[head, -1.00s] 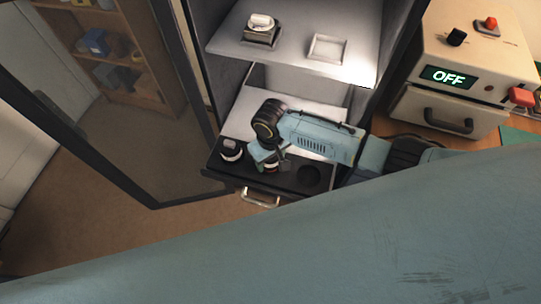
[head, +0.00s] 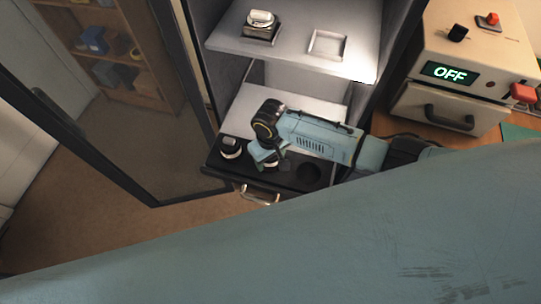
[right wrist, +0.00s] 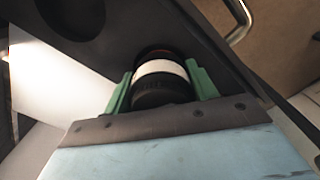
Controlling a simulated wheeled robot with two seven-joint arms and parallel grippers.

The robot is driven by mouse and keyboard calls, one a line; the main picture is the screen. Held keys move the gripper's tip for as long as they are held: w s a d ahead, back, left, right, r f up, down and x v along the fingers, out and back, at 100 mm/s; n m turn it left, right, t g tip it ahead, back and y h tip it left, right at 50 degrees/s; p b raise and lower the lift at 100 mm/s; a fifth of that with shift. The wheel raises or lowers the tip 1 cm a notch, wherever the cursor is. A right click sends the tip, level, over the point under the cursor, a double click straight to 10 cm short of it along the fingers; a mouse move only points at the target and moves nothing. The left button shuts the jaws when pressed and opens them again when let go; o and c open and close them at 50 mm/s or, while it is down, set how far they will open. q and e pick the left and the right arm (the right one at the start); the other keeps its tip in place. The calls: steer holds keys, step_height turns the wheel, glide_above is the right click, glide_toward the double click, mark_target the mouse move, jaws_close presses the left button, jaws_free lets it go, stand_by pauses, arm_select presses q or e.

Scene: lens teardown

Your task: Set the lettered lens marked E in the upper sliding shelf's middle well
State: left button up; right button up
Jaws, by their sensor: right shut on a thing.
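The black sliding shelf (head: 285,181) is pulled out of the cabinet, with a row of round wells. My right gripper (head: 268,163) is over its middle well. In the right wrist view its green fingers (right wrist: 160,88) are shut on a black lens with a white band (right wrist: 160,72). The lens's far end is at the shelf; I cannot tell how deep it sits in the well. No letter is readable on it. Another black-and-white lens (head: 230,147) stands in the left well. The right well (head: 309,174) is empty. My left gripper is not in view.
A fixed shelf above holds a white-topped item on a stand (head: 261,24) and an empty square tray (head: 327,43). The glass door (head: 120,110) stands open at left. A box with an OFF display (head: 450,73) is at right.

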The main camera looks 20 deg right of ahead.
steer(key=shift+f, duration=0.3)
steer(key=o, duration=1.4)
steer(key=shift+r, duration=0.1)
step_height(320, 180, up, 9)
steer(key=p, duration=1)
